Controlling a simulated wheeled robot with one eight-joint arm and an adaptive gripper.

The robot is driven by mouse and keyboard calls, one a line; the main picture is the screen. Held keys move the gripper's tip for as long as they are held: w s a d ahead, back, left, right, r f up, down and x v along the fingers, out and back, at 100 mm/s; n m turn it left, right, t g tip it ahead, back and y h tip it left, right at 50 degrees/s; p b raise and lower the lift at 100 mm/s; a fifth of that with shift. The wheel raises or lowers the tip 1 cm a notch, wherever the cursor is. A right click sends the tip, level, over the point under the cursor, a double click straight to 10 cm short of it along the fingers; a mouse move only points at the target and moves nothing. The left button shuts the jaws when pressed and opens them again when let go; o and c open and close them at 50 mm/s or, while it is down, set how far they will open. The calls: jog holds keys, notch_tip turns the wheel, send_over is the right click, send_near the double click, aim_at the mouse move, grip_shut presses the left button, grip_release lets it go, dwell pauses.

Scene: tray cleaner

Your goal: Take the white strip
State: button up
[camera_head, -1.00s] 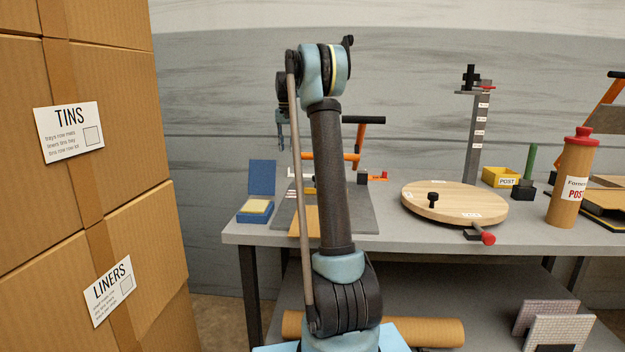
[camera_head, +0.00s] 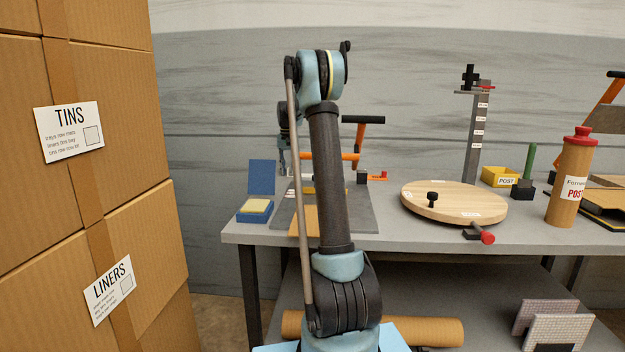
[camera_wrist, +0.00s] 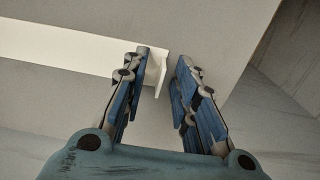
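The white strip (camera_wrist: 75,47) runs in from the left in the wrist view, along a grey surface. At its right end is a small upturned white tab (camera_wrist: 157,76). My gripper (camera_wrist: 164,60) is open, with one blue finger on each side of the tab. The tab is closer to the left finger, and I cannot tell whether they touch. In the head view my gripper (camera_head: 288,168) hangs low over the grey board on the table, partly hidden behind my arm. The strip is mostly hidden there by my arm.
The table (camera_head: 395,233) holds a blue open box (camera_head: 256,208) left of the board (camera_head: 362,212). An orange-and-black frame (camera_head: 345,158) stands behind my arm. A round wooden turntable (camera_head: 470,200) is to the right. Tall cardboard boxes (camera_head: 140,130) fill the left side.

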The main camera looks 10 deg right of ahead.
grip_shut()
dwell(0.3)
